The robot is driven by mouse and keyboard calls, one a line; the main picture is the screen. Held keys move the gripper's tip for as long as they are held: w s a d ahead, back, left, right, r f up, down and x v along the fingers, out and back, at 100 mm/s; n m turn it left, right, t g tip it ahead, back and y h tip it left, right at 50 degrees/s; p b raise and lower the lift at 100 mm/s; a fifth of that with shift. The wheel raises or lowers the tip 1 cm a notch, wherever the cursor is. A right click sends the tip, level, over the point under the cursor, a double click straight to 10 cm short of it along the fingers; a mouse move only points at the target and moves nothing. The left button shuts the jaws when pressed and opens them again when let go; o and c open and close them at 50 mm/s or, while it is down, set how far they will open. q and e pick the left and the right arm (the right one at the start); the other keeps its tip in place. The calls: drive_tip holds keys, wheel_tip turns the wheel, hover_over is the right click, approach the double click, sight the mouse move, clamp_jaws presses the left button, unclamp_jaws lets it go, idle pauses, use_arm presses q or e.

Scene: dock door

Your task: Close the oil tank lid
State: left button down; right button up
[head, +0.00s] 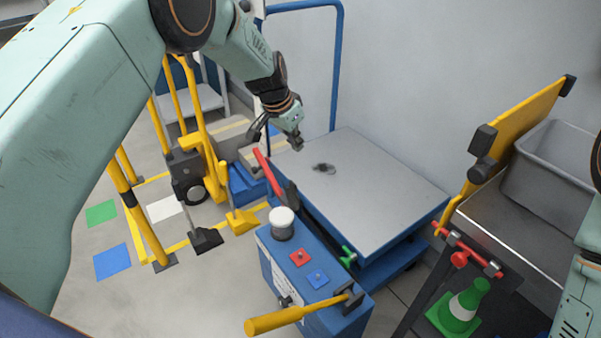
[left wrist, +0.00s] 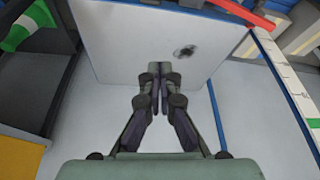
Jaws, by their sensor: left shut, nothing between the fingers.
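No part is clearly marked as an oil tank lid. A yellow panel (head: 522,133) with dark fittings stands tilted up beside a grey open bin (head: 560,170) at the right; I cannot tell if it is the lid. My left gripper (head: 298,145) is shut and empty, above the far left part of a blue cart's grey top (head: 370,190). In the left wrist view the shut fingertips (left wrist: 158,74) show against that grey top (left wrist: 125,45), well away from the yellow panel. My right gripper is out of view; only part of my right arm shows at the right edge.
Yellow posts (head: 180,110) stand at the left. A green cone (head: 463,305) sits at lower right. The cart top is clear except for a dark stain.

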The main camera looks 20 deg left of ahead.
use_arm(q)
drive_tip(key=m+b, duration=0.2)
drive_tip(key=b, duration=0.2)
hover_over(293, 197)
drive_tip(key=w, duration=0.2)
wheel_tip(293, 197, down, 10)
drive_tip(key=shift+s+d+g+h, duration=0.15)
drive_tip(key=shift+d+g+h, duration=0.1)
drive_tip(key=shift+g+h, duration=0.05)
drive_tip(key=shift+s+a, duration=0.1)
idle(0.6)
